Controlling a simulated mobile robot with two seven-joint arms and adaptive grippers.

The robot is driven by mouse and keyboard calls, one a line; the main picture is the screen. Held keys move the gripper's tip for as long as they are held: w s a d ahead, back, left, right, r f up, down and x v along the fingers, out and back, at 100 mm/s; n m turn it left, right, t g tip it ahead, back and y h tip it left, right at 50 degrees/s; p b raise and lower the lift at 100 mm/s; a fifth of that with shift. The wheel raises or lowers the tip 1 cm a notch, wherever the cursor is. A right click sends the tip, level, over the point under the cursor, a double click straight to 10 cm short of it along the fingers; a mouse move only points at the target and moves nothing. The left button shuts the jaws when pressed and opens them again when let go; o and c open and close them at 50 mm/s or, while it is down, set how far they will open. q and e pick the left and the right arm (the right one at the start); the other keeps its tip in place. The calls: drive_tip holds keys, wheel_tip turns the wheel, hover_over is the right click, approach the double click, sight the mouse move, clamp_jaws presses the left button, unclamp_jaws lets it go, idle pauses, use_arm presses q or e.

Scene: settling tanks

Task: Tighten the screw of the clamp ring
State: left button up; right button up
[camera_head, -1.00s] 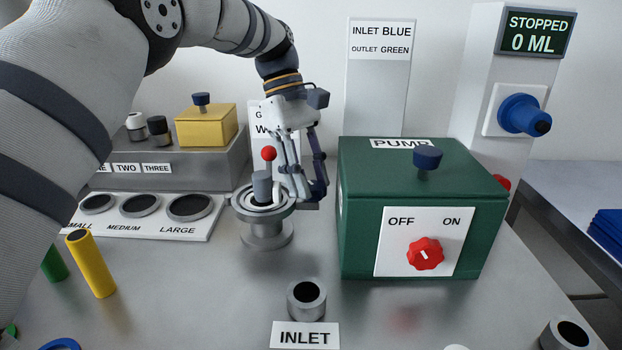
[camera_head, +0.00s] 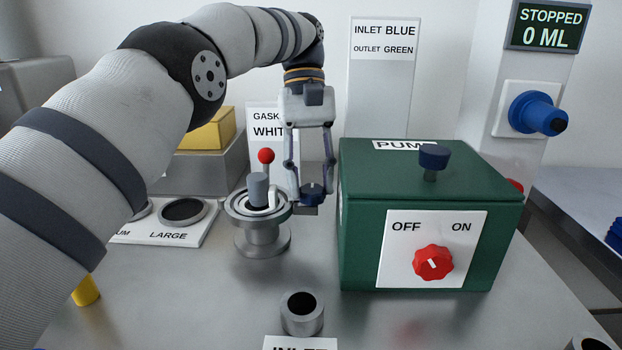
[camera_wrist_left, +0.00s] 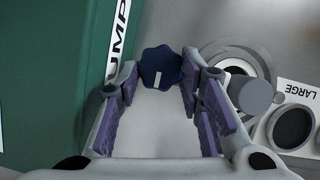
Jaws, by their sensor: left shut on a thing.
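The clamp ring (camera_head: 236,208) sits around the top of a grey metal flanged stand (camera_head: 262,240). A grey cylinder (camera_head: 258,188) and a lever with a red ball (camera_head: 266,156) rise at the ring. The screw's dark blue lobed knob (camera_head: 313,196) is at the ring's right side; it also shows in the left wrist view (camera_wrist_left: 161,67) with a white mark. My left gripper (camera_head: 311,188) points down and is shut on this knob, one finger on each side. The screw's thread is hidden. My right gripper is not in view.
The green pump box (camera_head: 430,185) stands close to the right of my left gripper. A label panel (camera_head: 264,120) stands behind the ring. The inlet pipe (camera_head: 302,315) stands in front, with clear tabletop between. A size plate (camera_head: 170,222) lies to the left.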

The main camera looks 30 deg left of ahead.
use_arm(q)
drive_tip(key=shift+f, duration=0.1)
idle(0.3)
drive_tip(key=o, duration=1.2)
drive_tip(key=shift+c, duration=0.2)
